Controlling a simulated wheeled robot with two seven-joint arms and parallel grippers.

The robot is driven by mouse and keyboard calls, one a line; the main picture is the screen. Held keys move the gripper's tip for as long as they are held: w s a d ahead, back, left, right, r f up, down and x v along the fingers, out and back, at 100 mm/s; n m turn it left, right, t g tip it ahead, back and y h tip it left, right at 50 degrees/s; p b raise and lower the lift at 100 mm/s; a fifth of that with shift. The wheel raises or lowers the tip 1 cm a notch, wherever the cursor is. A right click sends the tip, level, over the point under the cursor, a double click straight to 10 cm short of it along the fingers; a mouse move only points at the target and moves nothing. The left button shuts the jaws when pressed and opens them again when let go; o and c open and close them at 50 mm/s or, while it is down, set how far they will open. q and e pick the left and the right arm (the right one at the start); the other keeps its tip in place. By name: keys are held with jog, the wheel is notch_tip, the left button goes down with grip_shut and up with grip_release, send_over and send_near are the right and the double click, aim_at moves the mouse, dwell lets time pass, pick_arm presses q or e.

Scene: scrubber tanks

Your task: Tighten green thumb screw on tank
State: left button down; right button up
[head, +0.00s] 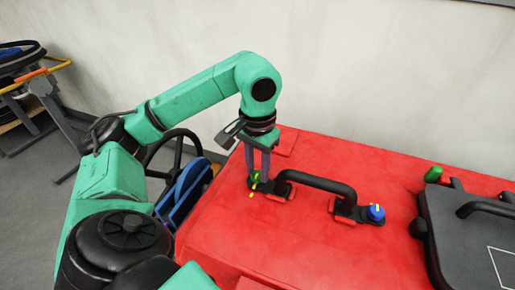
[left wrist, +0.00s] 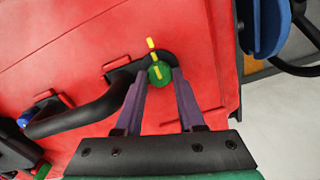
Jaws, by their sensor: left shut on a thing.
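The green thumb screw (head: 255,176) sits at the left end of the black handle on the red tank (head: 300,235). In the left wrist view the green screw (left wrist: 160,72) is a round knob with a yellow stripe. A second yellow mark lies just beyond it, roughly in line with the stripe. My left gripper (head: 258,181) points down from above with its purple fingers on either side of the knob. In the left wrist view the left gripper (left wrist: 157,74) is shut on the screw. The fingers partly hide the screw in the head view. My right gripper is not in view.
The black handle (head: 318,181) arches right from the screw to a blue thumb screw (head: 376,212) with a yellow mark. A dark lid (head: 475,235) with a green knob (head: 433,174) stands at the right. A pale wall rises behind the tank.

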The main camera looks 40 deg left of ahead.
aim_at(257, 174)
pick_arm(q)
jog(key=shift+w+r, duration=0.1)
jog(key=shift+r, duration=0.05)
jog(key=c, duration=0.7)
grip_release()
jog(key=shift+o, duration=1)
notch_tip(257, 174, up, 14)
jog(key=p, duration=0.9)
jog(key=shift+r+p, duration=0.2)
jog(key=shift+p, duration=0.15)
